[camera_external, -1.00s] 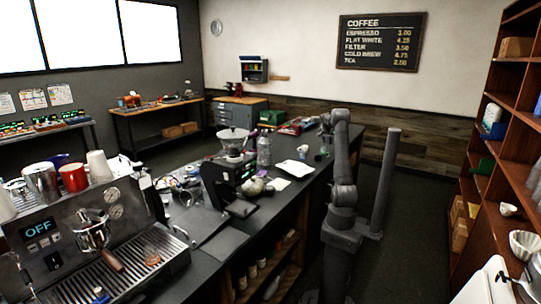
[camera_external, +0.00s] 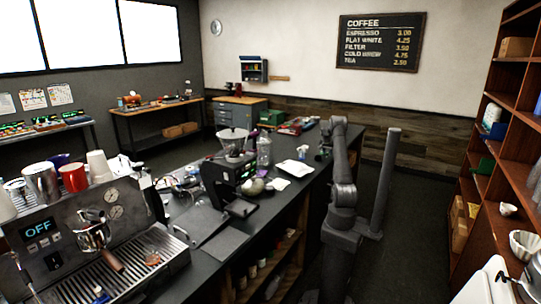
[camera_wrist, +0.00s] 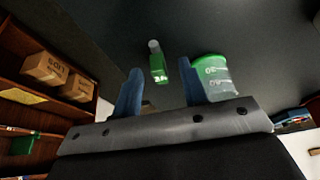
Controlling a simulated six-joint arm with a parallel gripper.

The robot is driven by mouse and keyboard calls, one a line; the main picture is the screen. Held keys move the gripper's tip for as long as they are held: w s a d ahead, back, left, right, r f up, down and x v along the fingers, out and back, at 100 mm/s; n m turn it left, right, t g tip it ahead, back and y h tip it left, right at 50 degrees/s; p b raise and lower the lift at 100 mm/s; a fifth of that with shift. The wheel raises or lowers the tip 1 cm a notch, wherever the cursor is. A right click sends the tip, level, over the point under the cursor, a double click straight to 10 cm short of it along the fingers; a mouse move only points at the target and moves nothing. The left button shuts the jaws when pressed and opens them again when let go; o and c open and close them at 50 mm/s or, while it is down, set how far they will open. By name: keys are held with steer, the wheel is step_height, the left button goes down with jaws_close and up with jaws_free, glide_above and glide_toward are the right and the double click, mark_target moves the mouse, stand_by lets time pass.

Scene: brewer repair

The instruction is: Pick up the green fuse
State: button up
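The green fuse (camera_wrist: 158,70) appears in the wrist view as a small green piece with pale lettering and a grey-white end. It lies beyond my fingertips, near the line between them, and nothing grips it. My gripper (camera_wrist: 160,72) is open, with its two blue fingers wide apart and empty. I cannot make out the fuse in the external view, where my arm reaches over the counter's far right end and its gripper is hard to see.
A clear container with a green lid (camera_wrist: 215,78) is close by the right finger in the wrist view. In the external view, a white tray (camera_external: 295,168), a bottle (camera_external: 264,151) and a grinder (camera_external: 232,140) stand on the dark counter (camera_external: 225,243). Wooden shelves (camera_external: 510,130) are at right.

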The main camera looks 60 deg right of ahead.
jaws_close()
